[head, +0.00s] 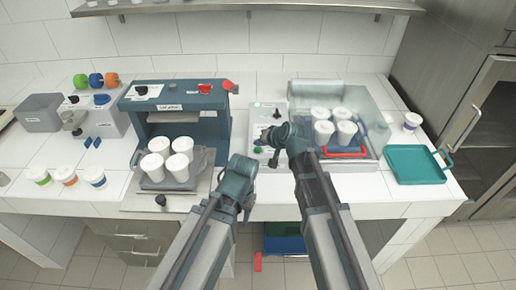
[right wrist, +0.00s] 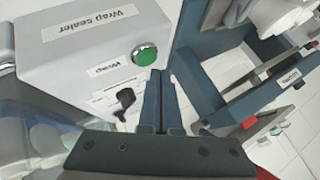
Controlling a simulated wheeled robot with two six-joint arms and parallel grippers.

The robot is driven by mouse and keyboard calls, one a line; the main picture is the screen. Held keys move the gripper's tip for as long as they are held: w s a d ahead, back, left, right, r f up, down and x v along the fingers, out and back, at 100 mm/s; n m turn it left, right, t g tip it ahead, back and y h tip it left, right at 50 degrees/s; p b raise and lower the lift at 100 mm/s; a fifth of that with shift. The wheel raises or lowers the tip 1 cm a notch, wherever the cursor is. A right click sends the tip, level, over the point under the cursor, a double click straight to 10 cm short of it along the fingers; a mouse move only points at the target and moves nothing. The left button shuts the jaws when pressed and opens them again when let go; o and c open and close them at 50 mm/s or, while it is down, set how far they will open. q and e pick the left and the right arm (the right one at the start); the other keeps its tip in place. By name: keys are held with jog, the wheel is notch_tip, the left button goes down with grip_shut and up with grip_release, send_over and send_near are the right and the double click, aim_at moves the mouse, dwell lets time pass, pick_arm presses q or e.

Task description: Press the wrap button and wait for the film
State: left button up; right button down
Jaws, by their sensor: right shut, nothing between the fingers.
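The wrap sealer (right wrist: 85,50) is a pale box labelled "Wrap sealer" in the right wrist view. Its round green button (right wrist: 145,55) has a "Wrap" label beside it and a black switch (right wrist: 125,100) below. My right gripper (right wrist: 158,73) is shut and empty, its tips close beside the button; whether they touch it I cannot tell. In the head view my right gripper (head: 272,137) covers part of the sealer's panel. Several white cups (head: 322,129) stand in the sealer's clear chamber, by a red bar (head: 344,153). My left gripper (head: 246,207) hangs by the counter's front edge; its jaws are unclear.
The cup filler (head: 175,104) stands left of the sealer, with several white cups (head: 160,145) on its tray. A teal tray (head: 417,165) lies at the right. Several coloured-banded cups (head: 66,176) stand at the front left. Clear counter lies between them and the filler.

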aim_at(259, 151)
jog(key=shift+f, duration=0.15)
dwell(0.4)
jog(key=shift+f+b, duration=0.3)
jog(key=shift+b, duration=0.15)
jog(key=shift+f+b, duration=0.25)
jog(key=shift+b, duration=0.05)
dwell(0.4)
jog(key=shift+r, duration=0.15)
jog(key=shift+r+p, duration=0.6)
jog(key=shift+p, duration=0.15)
notch_tip(259, 151, up, 6)
jog(key=p, duration=0.6)
